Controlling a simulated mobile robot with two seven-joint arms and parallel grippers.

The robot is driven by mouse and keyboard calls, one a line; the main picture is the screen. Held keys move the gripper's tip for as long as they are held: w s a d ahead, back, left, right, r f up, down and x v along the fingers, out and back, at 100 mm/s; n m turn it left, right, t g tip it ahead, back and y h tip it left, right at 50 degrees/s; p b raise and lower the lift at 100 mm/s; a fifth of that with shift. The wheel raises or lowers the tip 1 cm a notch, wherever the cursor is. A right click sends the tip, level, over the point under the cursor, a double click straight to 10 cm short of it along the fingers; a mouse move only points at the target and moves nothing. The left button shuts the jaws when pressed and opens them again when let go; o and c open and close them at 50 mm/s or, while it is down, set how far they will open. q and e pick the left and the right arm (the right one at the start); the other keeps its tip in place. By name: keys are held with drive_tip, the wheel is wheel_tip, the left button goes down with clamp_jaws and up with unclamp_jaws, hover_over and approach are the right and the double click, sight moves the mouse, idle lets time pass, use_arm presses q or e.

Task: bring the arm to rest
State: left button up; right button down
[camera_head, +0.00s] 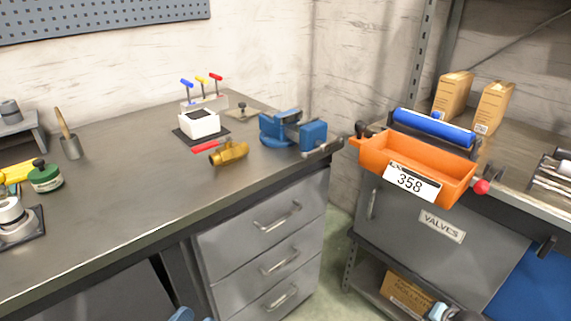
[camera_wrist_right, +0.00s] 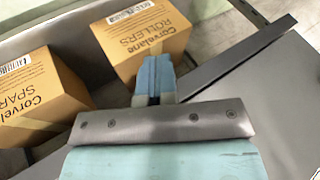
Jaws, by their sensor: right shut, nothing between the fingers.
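My right gripper (camera_wrist_right: 155,78) shows in the right wrist view with its pale blue fingers together and nothing between them. Its fingertips appear in front of a cardboard box marked ROLLERS (camera_wrist_right: 140,40); I cannot tell whether they touch it. In the head view, part of my right arm shows low at the bottom right, beside the lower shelf. Pale blue parts of my own body show at the bottom edge, left of centre. My left gripper is not visible.
A second box (camera_wrist_right: 38,95) stands left of the gripper. The lower shelf holds a box (camera_head: 407,293). Above it, an orange bin (camera_head: 425,165) numbered 358 sits at the cart's front edge. The workbench (camera_head: 120,215) carries a blue vise (camera_head: 290,130) and a brass valve (camera_head: 229,153).

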drive_tip(key=s+a+r+n+t+y, duration=0.25)
drive_tip(key=s+a+r+n, duration=0.45)
drive_tip(key=a+r, duration=0.45)
drive_tip(key=s+a+r+n+t+y, duration=0.2)
drive_tip(key=s+a+r+n+y, duration=0.35)
drive_tip(key=a+r, duration=0.6)
drive_tip(key=s+a+r+t, duration=0.3)
drive_tip(key=a+r, duration=0.2)
drive_tip(key=r, duration=0.3)
drive_tip(key=s+a+r+t, duration=0.3)
drive_tip(key=a+r, duration=0.3)
drive_tip(key=r, duration=0.1)
use_arm(q)
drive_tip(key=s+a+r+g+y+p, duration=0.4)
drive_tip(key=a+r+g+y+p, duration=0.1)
drive_tip(key=p, duration=3.1)
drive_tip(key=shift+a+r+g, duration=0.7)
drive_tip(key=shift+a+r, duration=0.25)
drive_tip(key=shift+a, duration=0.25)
use_arm(e)
drive_tip(key=s+d+r+g+h, duration=0.4)
drive_tip(key=d+r+g+h, duration=0.2)
drive_tip(key=d+r, duration=0.1)
drive_tip(key=shift+d+r+m+g, duration=0.3)
drive_tip(key=shift+d+m+g, duration=0.05)
drive_tip(key=shift+m, duration=0.1)
